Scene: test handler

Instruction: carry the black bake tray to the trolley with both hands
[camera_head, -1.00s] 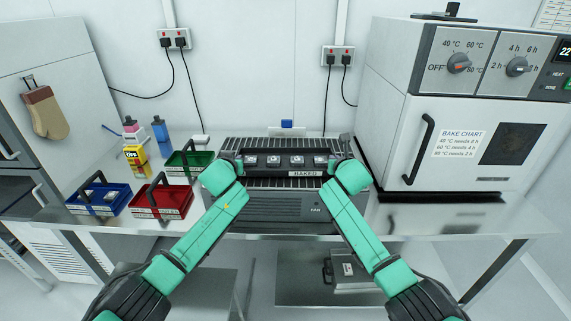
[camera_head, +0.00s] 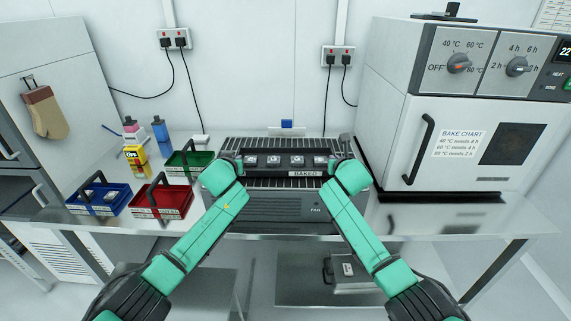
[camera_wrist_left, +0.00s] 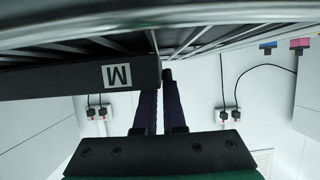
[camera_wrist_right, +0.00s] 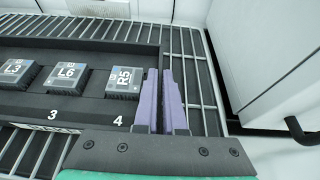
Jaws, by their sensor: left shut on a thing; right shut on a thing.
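The black bake tray (camera_head: 262,172) is level over the wire cooling rack (camera_head: 262,186). I cannot tell whether it touches the bars. Several small square parts sit in a row in it, and its front wall has a "BAKED" label. My left gripper (camera_head: 234,164) is shut on its left end, and my right gripper (camera_head: 344,164) is shut on its right end. The left wrist view shows the tray wall (camera_wrist_left: 50,84) with an "M" label beside the fingers (camera_wrist_left: 160,103). The right wrist view shows the fingers (camera_wrist_right: 164,98) at the tray's end. No trolley can be surely identified.
The oven (camera_head: 400,130) stands close on the right. Red (camera_head: 160,211), blue (camera_head: 97,209) and green (camera_head: 203,172) bins and bottles stand left on the bench. A metal case (camera_head: 352,284) lies on a low shelf.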

